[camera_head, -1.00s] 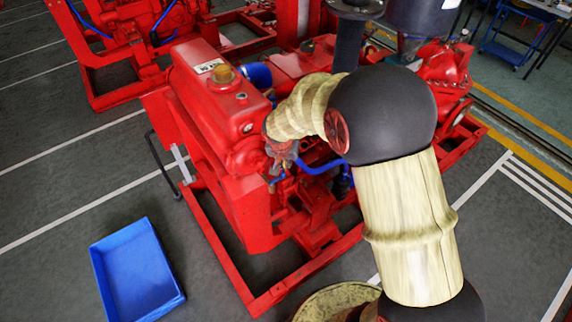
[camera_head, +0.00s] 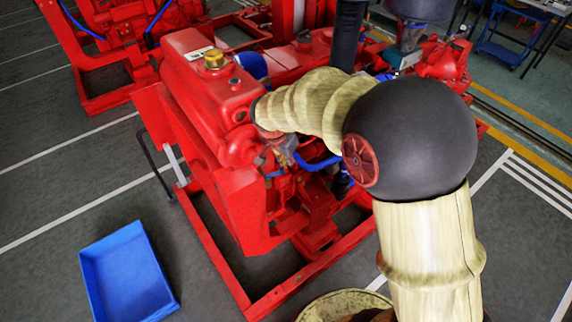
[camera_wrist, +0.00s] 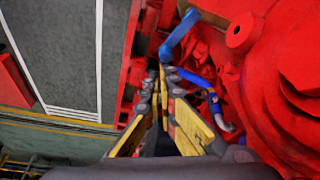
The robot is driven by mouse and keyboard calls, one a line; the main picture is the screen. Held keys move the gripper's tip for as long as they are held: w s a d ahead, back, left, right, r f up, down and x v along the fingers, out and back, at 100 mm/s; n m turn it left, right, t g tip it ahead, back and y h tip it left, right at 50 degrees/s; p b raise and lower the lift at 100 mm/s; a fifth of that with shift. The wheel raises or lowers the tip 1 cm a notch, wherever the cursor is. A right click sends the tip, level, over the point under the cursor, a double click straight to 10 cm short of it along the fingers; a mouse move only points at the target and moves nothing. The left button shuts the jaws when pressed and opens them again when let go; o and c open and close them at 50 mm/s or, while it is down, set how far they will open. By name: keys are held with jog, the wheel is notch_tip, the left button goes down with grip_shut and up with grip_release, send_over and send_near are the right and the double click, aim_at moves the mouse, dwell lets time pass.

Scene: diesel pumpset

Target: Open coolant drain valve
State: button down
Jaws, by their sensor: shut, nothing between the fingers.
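The red diesel engine (camera_head: 210,95) fills the middle of the body camera view. My arm reaches to its near side, where my gripper is mostly hidden behind my wrist. In the wrist view my gripper (camera_wrist: 160,80) is shut and empty, with yellow-faced fingers close to the red engine side. A blue pipe (camera_wrist: 180,35) is just above the fingertips. A blue hose (camera_wrist: 190,78) runs right of them to a small pale metal fitting (camera_wrist: 225,125). I cannot tell for certain which part is the coolant drain valve.
A blue tray (camera_head: 128,275) lies on the floor to the left of the red base frame (camera_head: 275,295). Another red machine (camera_head: 110,55) stands behind at left. A blue trolley (camera_head: 505,45) is far right. The left floor is mostly clear.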

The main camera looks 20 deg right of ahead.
aim_at(282, 173)
jog(key=s+a+m+g+b, duration=0.2)
jog(key=s+m+b, duration=0.3)
jog(key=m, duration=0.6)
jog(key=shift+s+a+g+h+b, duration=0.3)
jog(key=shift+s+g+b, duration=0.1)
jog(key=shift+s+g, duration=0.35)
jog(key=shift+w, duration=0.2)
jog(key=shift+w+a+r, duration=0.2)
jog(key=shift+w+a, duration=0.15)
jog(key=shift+w, duration=0.15)
jog(key=shift+w+a+r, duration=0.1)
jog(key=shift+r, duration=0.1)
jog(key=s+v, duration=0.1)
jog(key=v, duration=1)
jog(key=shift+w, duration=0.2)
